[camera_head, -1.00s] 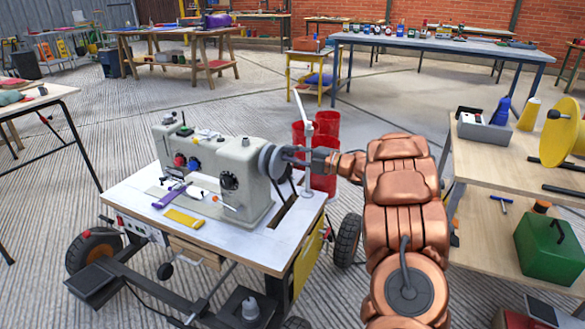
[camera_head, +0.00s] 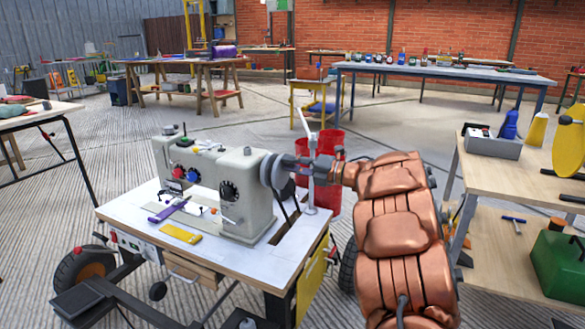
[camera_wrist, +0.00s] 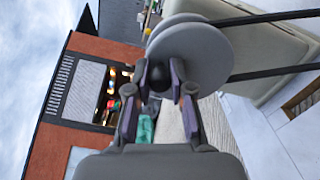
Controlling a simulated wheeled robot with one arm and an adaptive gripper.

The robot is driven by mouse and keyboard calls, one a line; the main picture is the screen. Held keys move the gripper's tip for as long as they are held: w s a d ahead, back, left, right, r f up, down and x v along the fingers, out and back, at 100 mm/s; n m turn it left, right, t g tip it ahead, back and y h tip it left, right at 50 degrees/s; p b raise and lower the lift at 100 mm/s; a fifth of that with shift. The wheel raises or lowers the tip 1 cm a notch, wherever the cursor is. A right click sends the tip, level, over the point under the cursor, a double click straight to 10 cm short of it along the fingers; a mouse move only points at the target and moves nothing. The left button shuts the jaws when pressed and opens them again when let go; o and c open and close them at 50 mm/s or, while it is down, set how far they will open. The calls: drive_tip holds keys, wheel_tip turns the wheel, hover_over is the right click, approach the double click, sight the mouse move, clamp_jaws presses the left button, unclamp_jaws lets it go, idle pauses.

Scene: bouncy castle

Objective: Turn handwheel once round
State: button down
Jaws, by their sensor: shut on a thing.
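The handwheel (camera_head: 272,171) is a grey disc on the right end of the white sewing machine (camera_head: 232,185). In the wrist view the handwheel (camera_wrist: 188,52) fills the top centre, with a dark knob (camera_wrist: 158,77) standing on it. My gripper (camera_head: 290,163) reaches the wheel from the right. In the wrist view the two fingers of my gripper (camera_wrist: 159,80) are closed on either side of the knob. In the head view the fingertips are small and partly hidden against the wheel.
The machine stands on a white-topped wheeled table (camera_head: 265,262) with a purple tool and a yellow piece (camera_head: 180,233) on it. A white post (camera_head: 309,160) and red bins (camera_head: 329,155) stand close behind my gripper. A wooden bench (camera_head: 500,180) stands at right.

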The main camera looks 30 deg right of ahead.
drive_tip(key=shift+f, duration=0.1)
drive_tip(key=c, duration=1)
unclamp_jaws()
drive_tip(key=shift+s+d, duration=0.1)
drive_tip(key=v, duration=1.1)
drive_tip(key=shift+s+d, duration=0.2)
drive_tip(key=shift+s, duration=0.15)
